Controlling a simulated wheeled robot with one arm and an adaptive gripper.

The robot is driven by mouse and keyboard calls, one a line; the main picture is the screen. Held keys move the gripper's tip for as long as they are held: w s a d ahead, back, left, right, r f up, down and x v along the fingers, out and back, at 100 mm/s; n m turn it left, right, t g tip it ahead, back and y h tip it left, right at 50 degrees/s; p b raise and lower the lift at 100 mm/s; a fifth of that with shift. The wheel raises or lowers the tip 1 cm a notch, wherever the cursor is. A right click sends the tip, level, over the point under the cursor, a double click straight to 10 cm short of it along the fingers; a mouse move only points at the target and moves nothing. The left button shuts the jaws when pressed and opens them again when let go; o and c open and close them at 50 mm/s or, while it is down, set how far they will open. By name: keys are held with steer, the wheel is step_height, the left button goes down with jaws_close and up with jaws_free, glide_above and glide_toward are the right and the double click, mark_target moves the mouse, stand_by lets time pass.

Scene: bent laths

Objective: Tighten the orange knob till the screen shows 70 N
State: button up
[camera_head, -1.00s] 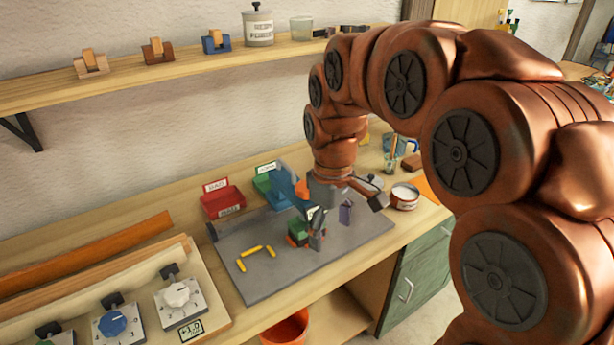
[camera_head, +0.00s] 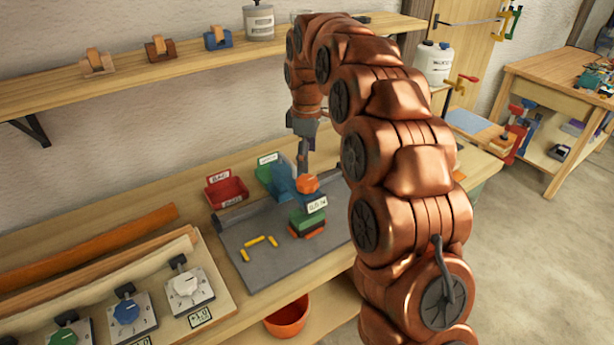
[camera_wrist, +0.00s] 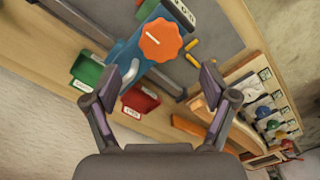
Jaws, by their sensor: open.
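The orange knob (camera_head: 308,183), a scalloped disc, sits on top of a blue clamp (camera_head: 284,180) on the grey plate (camera_head: 262,272). It also shows in the wrist view (camera_wrist: 160,40), with a pale line across it. The small white screen (camera_head: 317,205) is on the clamp's front below the knob; its digits are too small to read surely. A green block (camera_head: 307,220) is under the clamp head, above orange pieces. My gripper (camera_wrist: 160,78) is open and empty. Its fingers are spread wide in the wrist view, with the knob beyond their tips and apart from them.
A red bin (camera_head: 228,190) and a green bin (camera_head: 265,172) stand behind the plate. Several yellow pegs (camera_head: 255,241) lie on it. A board with dials (camera_head: 187,285) is at the front left. A shelf (camera_head: 130,75) runs above the bench.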

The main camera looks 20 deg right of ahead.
mark_target(307, 180)
steer(key=shift+f+p, duration=1.45)
steer(key=shift+f, duration=2.3)
steer(key=shift+c, duration=0.3)
steer(key=c, duration=1.1)
steer(key=shift+b, duration=0.35)
